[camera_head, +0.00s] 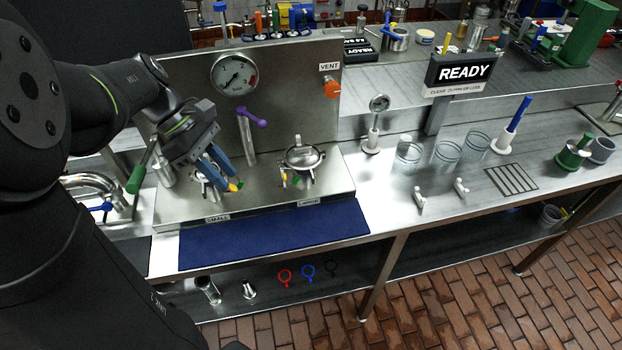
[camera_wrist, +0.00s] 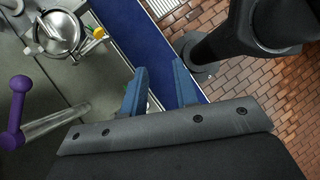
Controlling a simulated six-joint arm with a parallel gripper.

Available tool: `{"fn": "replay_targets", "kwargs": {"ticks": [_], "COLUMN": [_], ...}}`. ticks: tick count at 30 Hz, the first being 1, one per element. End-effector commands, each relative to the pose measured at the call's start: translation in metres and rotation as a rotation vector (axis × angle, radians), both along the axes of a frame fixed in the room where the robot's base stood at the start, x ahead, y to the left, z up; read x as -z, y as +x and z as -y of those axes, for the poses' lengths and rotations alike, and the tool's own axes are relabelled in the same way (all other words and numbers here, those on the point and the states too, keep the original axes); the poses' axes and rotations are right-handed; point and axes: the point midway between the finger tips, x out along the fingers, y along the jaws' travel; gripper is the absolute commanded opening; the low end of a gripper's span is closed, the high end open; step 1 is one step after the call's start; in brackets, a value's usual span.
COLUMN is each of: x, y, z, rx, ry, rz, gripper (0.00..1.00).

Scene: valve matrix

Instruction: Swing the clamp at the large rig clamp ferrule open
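The large rig clamp ferrule (camera_head: 303,160) stands on the right of the steel rig, above the LARGE label. It has a round steel top, with green and yellow clamp parts low at its front left. In the wrist view the round steel top (camera_wrist: 60,32) is at upper left, with a yellow knob (camera_wrist: 98,33) beside it. My gripper (camera_head: 229,178) is left of it, over the small ferrule position, where a yellow piece (camera_head: 235,186) shows by the fingertips. Its blue fingers (camera_wrist: 161,78) are apart with nothing held between them. My fingers hide much of the small ferrule.
A purple-knobbed lever (camera_head: 250,118) stands between the two ferrules; its knob is at left in the wrist view (camera_wrist: 20,84). A pressure gauge (camera_head: 234,75) and orange vent knob (camera_head: 331,88) are on the back panel. A clear blue mat (camera_head: 275,235) lies in front.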

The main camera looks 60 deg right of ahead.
Motion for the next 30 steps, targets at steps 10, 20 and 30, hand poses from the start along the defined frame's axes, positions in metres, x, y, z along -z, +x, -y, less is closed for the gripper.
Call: {"fn": "replay_targets", "kwargs": {"ticks": [10,20,30], "x": [0.079,0.106,0.105], "y": [-0.077,-0.095,-0.108], "z": [-0.044,-0.074,-0.053], "rx": [0.813,1.630,2.462], "ry": [0.294,0.575,0.951], "rz": [0.096,0.145,0.153], "gripper": [0.27,0.27,0.27]}}
